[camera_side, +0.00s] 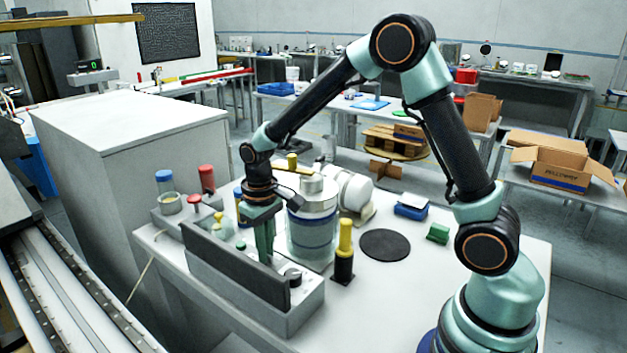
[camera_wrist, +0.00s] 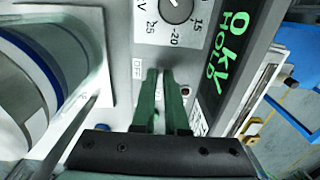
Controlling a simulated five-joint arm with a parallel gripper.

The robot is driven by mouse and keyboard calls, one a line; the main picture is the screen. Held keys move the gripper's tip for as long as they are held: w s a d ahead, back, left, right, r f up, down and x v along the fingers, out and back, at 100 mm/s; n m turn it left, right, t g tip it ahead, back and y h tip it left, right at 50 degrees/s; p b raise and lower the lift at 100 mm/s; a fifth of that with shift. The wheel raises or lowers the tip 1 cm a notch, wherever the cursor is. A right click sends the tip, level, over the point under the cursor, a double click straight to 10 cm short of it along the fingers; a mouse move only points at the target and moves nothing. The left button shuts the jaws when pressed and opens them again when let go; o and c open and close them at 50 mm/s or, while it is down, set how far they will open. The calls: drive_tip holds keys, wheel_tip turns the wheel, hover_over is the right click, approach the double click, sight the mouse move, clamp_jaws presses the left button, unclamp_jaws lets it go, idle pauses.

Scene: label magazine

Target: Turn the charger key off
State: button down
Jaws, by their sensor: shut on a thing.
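The charger (camera_side: 305,310) is a grey box with a dark upright panel, at the front left of the white table. In the wrist view its grey face (camera_wrist: 122,40) carries a round dial (camera_wrist: 177,8), an OFF label (camera_wrist: 138,69) and a dark display with green characters (camera_wrist: 238,55). My gripper (camera_side: 266,258) points down onto the charger behind the dark panel. In the wrist view its green fingers (camera_wrist: 160,76) are close together beside the OFF label, shut on what seems to be the key. The key is hidden between the fingers, so its angle cannot be told.
A clear jar with a blue band (camera_side: 312,240) stands close behind my gripper. A yellow-topped black post (camera_side: 344,250) stands to its right. A black disc (camera_side: 385,245), a blue box (camera_side: 411,211) and a green block (camera_side: 438,233) lie farther right, with free table between.

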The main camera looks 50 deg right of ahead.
drive_tip(key=shift+n, duration=0.3)
drive_tip(key=n, duration=1.3)
drive_tip(key=shift+r+n, duration=0.1)
drive_tip(key=shift+n, duration=2)
drive_tip(key=c, duration=0.9)
unclamp_jaws()
drive_tip(key=shift+c, duration=0.2)
